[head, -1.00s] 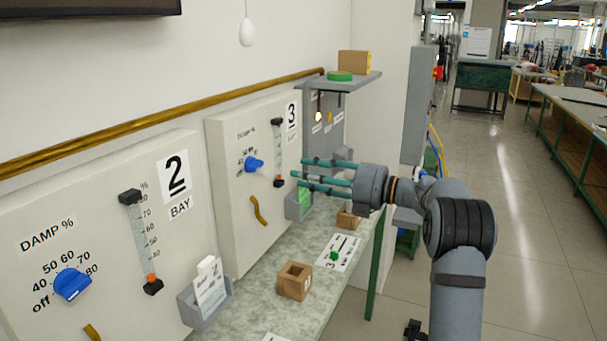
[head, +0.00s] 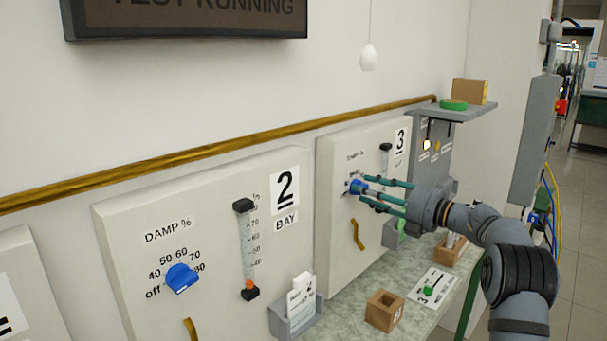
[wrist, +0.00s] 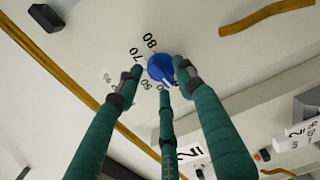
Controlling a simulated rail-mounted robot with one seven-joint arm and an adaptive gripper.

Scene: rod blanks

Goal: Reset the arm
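My gripper (head: 372,190) has three teal fingers and reaches toward the bay 3 panel (head: 340,225). Its fingertips are at the blue damp knob (head: 356,187) of that panel. In the wrist view the fingers (wrist: 158,82) are spread around the blue knob (wrist: 160,68), with gaps beside the left fingertip. The gripper looks open, and I cannot tell whether any finger touches the knob. The knob's pointer and part of its scale show between the fingers.
The bay 2 panel (head: 215,230) with its own blue knob (head: 182,278) stands left. A card holder (head: 290,322), a wooden box (head: 385,310) and a white card (head: 432,285) are on the counter below. A brass pipe (head: 200,165) and a shelf (head: 455,112) are above.

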